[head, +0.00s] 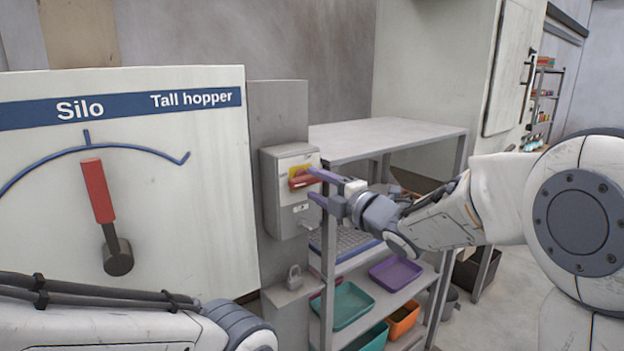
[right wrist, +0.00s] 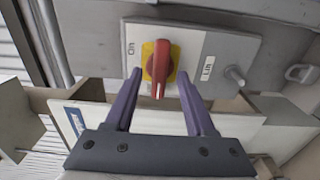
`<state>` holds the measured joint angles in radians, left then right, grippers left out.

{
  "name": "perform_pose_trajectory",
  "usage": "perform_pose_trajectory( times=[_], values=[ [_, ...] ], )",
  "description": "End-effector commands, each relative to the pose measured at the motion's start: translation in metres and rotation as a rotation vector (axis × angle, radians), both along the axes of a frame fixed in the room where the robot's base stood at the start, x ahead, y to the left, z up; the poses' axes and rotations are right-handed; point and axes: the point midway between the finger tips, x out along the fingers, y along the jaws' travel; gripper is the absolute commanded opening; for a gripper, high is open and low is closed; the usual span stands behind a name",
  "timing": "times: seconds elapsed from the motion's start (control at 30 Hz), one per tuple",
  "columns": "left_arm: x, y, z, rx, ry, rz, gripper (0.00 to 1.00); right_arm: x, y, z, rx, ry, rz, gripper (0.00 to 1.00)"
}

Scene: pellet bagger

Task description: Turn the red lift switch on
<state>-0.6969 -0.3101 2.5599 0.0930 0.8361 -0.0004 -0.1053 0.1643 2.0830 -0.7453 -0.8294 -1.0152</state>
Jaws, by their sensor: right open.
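The red lift switch (head: 301,181) is a rotary handle on a yellow plate on the grey switch box (head: 276,200). In the head view its handle lies roughly sideways. In the right wrist view the red handle (right wrist: 160,72) points down the picture, with "On" at its upper left and "Lift" to its right. My right gripper (head: 316,187) is open at the box front. In the right wrist view its purple fingers (right wrist: 159,84) stand on either side of the handle, apparently not gripping it. My left gripper is out of view; only my left arm shows at lower left.
A silo gauge board (head: 180,200) with a red pointer stands left of the box.

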Motion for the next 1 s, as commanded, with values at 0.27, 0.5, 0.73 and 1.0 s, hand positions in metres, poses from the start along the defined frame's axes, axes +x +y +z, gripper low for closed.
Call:
perform_pose_trajectory(
  times=[0.27,0.5,0.73,1.0],
  values=[
    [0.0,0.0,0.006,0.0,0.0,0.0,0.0,0.016,0.011,0.0,0.002,0.001,-0.001,0.55],
    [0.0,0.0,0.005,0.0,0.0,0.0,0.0,0.016,0.011,0.0,0.001,0.001,-0.001,0.47],
    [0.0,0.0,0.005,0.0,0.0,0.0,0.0,0.015,0.011,0.0,0.002,0.001,-0.001,0.0],
    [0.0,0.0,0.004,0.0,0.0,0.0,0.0,0.015,0.011,-0.001,0.044,0.033,-0.001,0.0]
  ],
)
